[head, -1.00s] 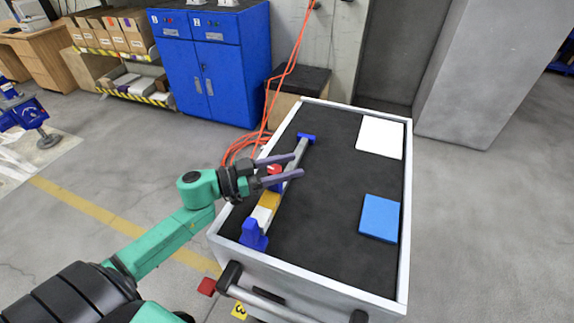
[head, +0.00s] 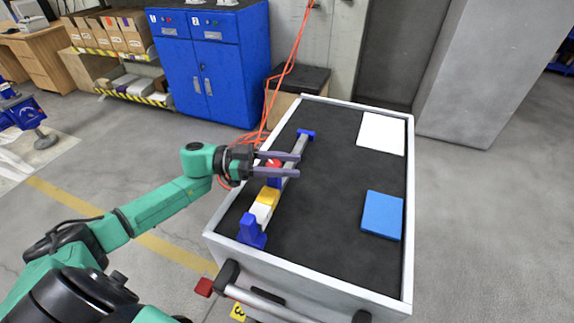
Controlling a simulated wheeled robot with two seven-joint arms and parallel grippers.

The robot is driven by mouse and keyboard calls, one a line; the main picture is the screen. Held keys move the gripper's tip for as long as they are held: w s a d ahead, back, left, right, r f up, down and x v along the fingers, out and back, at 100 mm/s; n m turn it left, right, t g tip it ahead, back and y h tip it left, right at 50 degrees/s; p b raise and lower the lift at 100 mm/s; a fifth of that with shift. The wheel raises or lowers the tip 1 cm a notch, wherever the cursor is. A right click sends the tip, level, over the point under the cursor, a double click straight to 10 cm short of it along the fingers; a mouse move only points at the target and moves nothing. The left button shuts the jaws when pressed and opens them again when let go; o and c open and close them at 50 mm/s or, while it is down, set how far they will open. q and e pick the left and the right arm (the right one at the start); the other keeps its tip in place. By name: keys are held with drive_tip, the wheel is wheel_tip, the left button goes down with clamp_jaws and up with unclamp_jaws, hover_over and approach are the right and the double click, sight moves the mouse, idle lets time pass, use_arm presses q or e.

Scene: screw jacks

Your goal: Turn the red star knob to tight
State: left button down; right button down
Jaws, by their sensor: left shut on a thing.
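The red star knob (head: 273,163) sits on a blue piece of the grey rail (head: 297,150) on the cart's left side. My left gripper (head: 296,164) reaches in from the left, with its two purple-grey fingers on either side of the knob. It is shut on the knob, which the fingers partly hide. The rail runs between a blue end block (head: 306,134) at the far end and a taller blue block (head: 251,231) at the near end. A yellow block (head: 268,196) and a white block (head: 261,213) lie along it. My right gripper is not in view.
The cart top (head: 330,215) is dark with a raised pale rim. A white square (head: 381,133) and a blue square (head: 381,215) lie on its right side; its middle is clear. A blue cabinet (head: 212,70) and orange cables (head: 270,110) are behind.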

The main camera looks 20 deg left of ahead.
use_arm(q)
drive_tip(key=shift+c, duration=1.9)
unclamp_jaws()
drive_tip(key=b+v, duration=0.2)
drive_tip(key=v, duration=1.2)
drive_tip(key=shift+a, duration=0.3)
drive_tip(key=shift+s, duration=0.1)
